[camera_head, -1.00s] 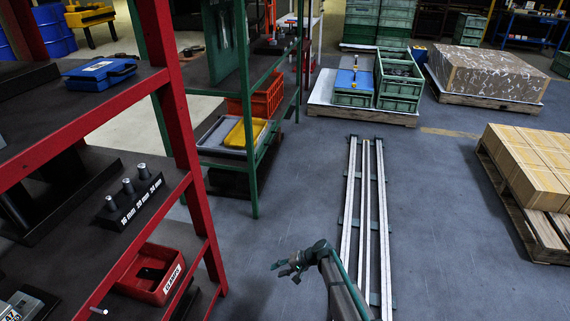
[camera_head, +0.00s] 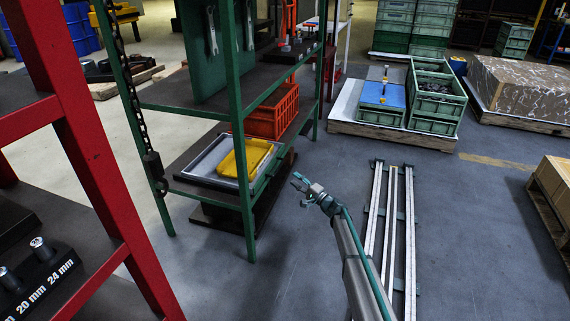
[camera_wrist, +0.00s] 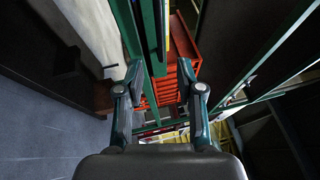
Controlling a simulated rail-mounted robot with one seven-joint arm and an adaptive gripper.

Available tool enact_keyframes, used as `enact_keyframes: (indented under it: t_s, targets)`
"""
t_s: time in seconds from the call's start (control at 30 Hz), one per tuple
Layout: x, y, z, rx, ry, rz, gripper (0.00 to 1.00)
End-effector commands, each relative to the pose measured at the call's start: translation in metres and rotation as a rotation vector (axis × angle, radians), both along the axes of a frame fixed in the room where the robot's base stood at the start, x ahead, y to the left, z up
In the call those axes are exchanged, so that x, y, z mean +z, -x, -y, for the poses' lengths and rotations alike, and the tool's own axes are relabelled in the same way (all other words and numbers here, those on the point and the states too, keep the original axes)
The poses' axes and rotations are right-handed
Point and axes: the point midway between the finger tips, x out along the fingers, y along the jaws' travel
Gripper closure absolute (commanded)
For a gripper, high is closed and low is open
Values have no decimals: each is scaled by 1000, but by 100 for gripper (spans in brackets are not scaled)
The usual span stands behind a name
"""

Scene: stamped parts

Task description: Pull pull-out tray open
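A light grey tray (camera_head: 205,162) lies on the lower shelf of the green rack; I take it as the pull-out tray. I cannot tell whether the tray is drawn out. My gripper (camera_head: 299,181) is in the air in front of the rack, to the right of the tray and apart from it. In the wrist view my gripper (camera_wrist: 160,75) has its two fingers spread with nothing between them.
The green rack's front post (camera_head: 243,150) stands left of my gripper. An orange crate (camera_head: 272,112) is behind the yellow bin. A red rack (camera_head: 105,170) stands at the near left. Metal rails (camera_head: 391,230) lie on the floor at right. Open floor lies before the green rack.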

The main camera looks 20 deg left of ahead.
Motion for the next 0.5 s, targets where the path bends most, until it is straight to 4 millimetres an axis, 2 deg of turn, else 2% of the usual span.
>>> enact_keyframes:
  t_s: [0.23,0.5]
  targets:
    - [0,-8,-18,-7,11,21,63]
    - [8,-24,-61,-5,11,20,63]
